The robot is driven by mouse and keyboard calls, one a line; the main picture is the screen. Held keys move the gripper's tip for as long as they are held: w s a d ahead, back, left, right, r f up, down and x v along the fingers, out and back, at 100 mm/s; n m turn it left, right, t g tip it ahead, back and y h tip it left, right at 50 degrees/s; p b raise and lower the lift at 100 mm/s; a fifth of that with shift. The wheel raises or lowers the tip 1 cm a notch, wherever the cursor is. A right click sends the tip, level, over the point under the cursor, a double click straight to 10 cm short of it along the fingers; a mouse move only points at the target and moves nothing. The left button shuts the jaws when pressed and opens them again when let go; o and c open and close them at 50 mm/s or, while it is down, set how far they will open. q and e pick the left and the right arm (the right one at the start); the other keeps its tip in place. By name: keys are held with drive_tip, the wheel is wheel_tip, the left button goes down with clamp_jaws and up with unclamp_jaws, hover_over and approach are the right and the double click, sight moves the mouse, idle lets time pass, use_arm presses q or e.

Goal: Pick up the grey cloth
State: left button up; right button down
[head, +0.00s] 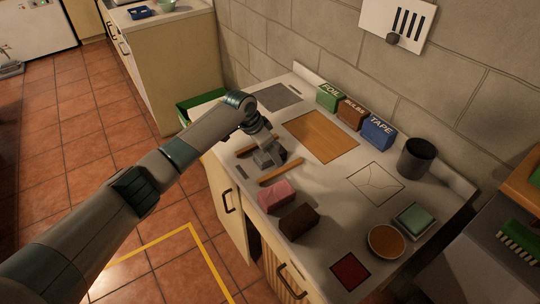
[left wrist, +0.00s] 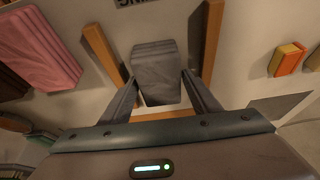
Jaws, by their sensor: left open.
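The grey cloth (left wrist: 155,65) is a folded stack lying on the pale counter, between two wooden strips (left wrist: 210,40). It shows in the head view (head: 270,159) just below my left gripper (head: 263,146), which partly hides it. In the left wrist view my left gripper (left wrist: 160,88) is open, with one finger on each side of the cloth's near end. I cannot tell whether the fingers touch it. My right gripper is in neither view.
A pink cloth (head: 276,194) and a dark brown cloth (head: 299,221) lie nearby. Foil (head: 330,97), bulbs (head: 352,114) and tape (head: 378,132) boxes line the wall. A dark cup (head: 416,158) stands at the right. A small orange and yellow block (left wrist: 287,60) lies beyond one strip.

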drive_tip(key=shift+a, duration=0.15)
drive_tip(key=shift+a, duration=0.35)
use_arm(q)
drive_tip(key=shift+f, duration=0.1)
drive_tip(key=c, duration=0.8)
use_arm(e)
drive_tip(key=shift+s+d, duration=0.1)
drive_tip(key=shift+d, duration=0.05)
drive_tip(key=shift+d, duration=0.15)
